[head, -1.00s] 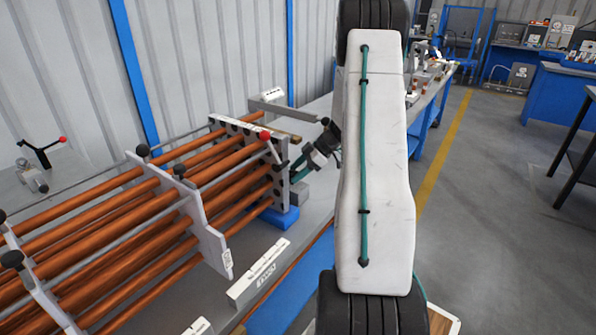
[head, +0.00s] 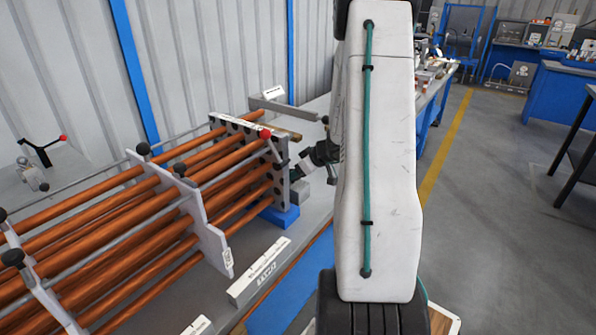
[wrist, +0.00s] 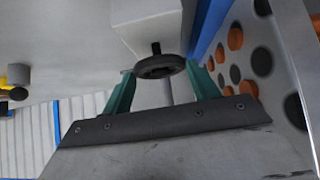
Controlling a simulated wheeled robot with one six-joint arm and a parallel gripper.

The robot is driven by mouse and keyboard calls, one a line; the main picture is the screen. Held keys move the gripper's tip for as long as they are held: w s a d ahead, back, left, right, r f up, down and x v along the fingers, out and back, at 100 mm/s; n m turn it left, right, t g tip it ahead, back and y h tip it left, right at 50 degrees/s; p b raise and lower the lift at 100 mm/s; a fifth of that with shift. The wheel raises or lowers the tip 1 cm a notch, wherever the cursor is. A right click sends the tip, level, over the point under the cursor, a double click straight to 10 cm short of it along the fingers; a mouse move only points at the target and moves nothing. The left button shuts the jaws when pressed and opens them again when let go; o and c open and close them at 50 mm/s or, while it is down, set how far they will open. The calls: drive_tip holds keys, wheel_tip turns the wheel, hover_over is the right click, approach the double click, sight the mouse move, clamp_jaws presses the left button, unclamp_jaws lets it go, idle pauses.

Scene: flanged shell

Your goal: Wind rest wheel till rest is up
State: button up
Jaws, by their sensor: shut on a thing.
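The dark rest wheel (wrist: 158,67) shows in the wrist view on a short black stem, below a pale grey block (wrist: 145,32). My gripper (wrist: 161,71) has its green fingers on either side of the wheel's rim and is shut on it. In the head view my gripper (head: 297,174) is low beside the tube bundle's end plate (head: 281,174), partly hidden, and the wheel cannot be made out. A blue block (head: 282,215) is under the end plate. I cannot tell whether it touches the plate.
Copper tubes (head: 105,237) run through grey baffle plates (head: 205,226) at left. The perforated plate (wrist: 240,55) is close on the right in the wrist view. A labelled pale bar (head: 260,272) lies on the bench in front. The floor (head: 500,220) at right is clear.

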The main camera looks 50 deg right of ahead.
drive_tip(key=shift+a+m+h, duration=0.2)
drive_tip(key=shift+m+h, duration=0.65)
drive_tip(key=shift+m, duration=0.25)
drive_tip(key=shift+a+m+h, duration=0.2)
drive_tip(key=shift+m+h, duration=0.65)
drive_tip(key=shift+m, duration=0.25)
drive_tip(key=o, duration=1)
drive_tip(key=shift+c, duration=0.2)
drive_tip(key=shift+r, duration=0.1)
drive_tip(key=v, duration=0.7)
drive_tip(key=shift+a+r, duration=0.2)
drive_tip(key=shift+r, duration=0.1)
drive_tip(key=shift+s, duration=0.1)
